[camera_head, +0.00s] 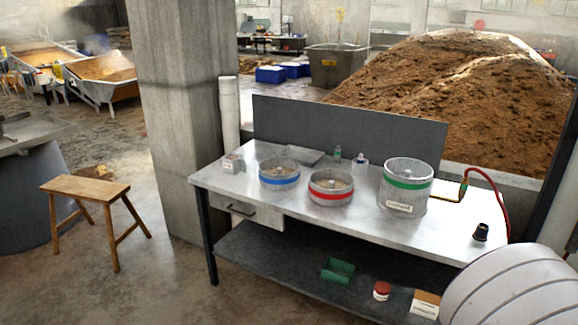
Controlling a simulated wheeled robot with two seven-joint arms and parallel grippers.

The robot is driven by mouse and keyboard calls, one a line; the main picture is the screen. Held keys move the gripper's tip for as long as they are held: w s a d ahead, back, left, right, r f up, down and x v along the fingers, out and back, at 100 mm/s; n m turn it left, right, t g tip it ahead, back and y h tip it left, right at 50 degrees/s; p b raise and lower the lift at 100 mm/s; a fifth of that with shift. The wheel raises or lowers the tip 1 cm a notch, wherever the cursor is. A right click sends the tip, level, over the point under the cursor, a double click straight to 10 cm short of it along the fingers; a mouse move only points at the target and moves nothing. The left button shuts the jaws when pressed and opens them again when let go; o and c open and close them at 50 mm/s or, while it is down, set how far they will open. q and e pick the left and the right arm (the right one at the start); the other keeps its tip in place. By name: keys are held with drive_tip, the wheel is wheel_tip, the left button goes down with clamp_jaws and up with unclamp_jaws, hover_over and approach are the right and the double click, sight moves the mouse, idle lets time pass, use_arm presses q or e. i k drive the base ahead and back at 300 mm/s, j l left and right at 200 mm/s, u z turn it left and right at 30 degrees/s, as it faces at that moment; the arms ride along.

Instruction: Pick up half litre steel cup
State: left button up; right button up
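A metal-topped table (395,228) holds three round, greyish vessels with coloured bands. The blue-banded vessel (279,181) is at the left, and the red-banded vessel (330,196) is in the middle, a little nearer. The taller green-banded vessel (404,200) is at the right and carries a white label. The blue and red ones hold brownish contents with a small pale knob-like thing in each. I cannot tell which thing, if any, is the half litre steel cup. Neither of my grippers is in view.
A small black object (481,232) and a red hose (493,184) are at the table's right. Small bottles (361,166) stand behind the vessels. The lower shelf (300,262) holds a green tray (338,271). A wooden stool (86,188) stands left of the pillar (185,110).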

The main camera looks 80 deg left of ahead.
sight(233, 164)
drive_tip(key=u, duration=3.25)
